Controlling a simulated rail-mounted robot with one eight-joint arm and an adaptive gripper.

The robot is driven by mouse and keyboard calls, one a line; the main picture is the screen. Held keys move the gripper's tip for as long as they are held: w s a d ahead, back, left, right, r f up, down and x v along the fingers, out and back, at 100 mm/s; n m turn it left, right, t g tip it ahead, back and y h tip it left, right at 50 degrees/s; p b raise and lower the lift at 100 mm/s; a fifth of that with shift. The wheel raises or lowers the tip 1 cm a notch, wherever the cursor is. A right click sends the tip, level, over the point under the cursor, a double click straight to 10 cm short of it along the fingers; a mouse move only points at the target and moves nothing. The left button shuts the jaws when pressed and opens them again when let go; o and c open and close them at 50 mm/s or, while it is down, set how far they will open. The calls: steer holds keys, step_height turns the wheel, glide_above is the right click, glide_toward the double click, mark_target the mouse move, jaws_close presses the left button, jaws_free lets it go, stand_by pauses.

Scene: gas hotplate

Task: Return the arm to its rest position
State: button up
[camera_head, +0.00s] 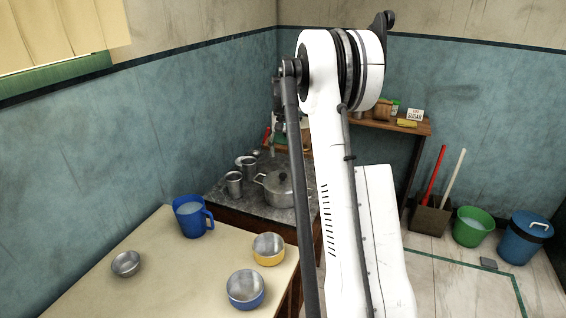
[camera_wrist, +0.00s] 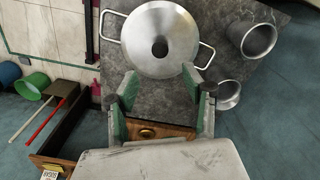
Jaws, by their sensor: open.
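My gripper (camera_wrist: 162,92) shows in the wrist view with its two fingers spread apart and nothing between them. It is over the grey hotplate counter (camera_wrist: 260,75), close to the lidded metal pot (camera_wrist: 150,25), which lies beyond the fingertips. I cannot tell the exact height or gap. In the head view my white arm rises across the middle and right of the picture, and the gripper is mostly hidden behind it. The pot (camera_head: 283,190) shows there just left of the arm.
Metal mugs (camera_head: 234,183) stand left of the pot. The near table (camera_head: 185,270) holds a blue jug (camera_head: 192,216), a yellow bowl (camera_head: 268,249), a blue bowl (camera_head: 246,289) and a metal bowl (camera_head: 126,263). A wooden shelf (camera_head: 375,124) and a green bucket (camera_head: 473,228) are at right.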

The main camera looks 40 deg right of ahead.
steer(key=shift+r, duration=0.85)
steer(key=s+a+r+n+t, duration=0.1)
steer(key=s+a+r, duration=0.25)
steer(key=a, duration=0.45)
steer(key=s+a+r+n+t+h, duration=0.1)
steer(key=s+a+r, duration=0.2)
steer(key=a+r, duration=0.35)
steer(key=s+a+r+n+t, duration=0.1)
steer(key=s+a+r, duration=0.25)
steer(key=a, duration=0.65)
steer(key=s+a+f+n+t, duration=0.2)
steer(key=s+a+f, duration=0.1)
steer(key=s+a, duration=0.5)
steer(key=s+a+f+n+t+y, duration=0.1)
steer(key=s+a+f+n+t, duration=0.1)
steer(key=s+a, duration=0.7)
steer(key=s, duration=0.4)
steer(key=shift+s+a+f+n, duration=0.25)
steer(key=shift+s+f+n, duration=0.05)
steer(key=shift+f+n, duration=0.1)
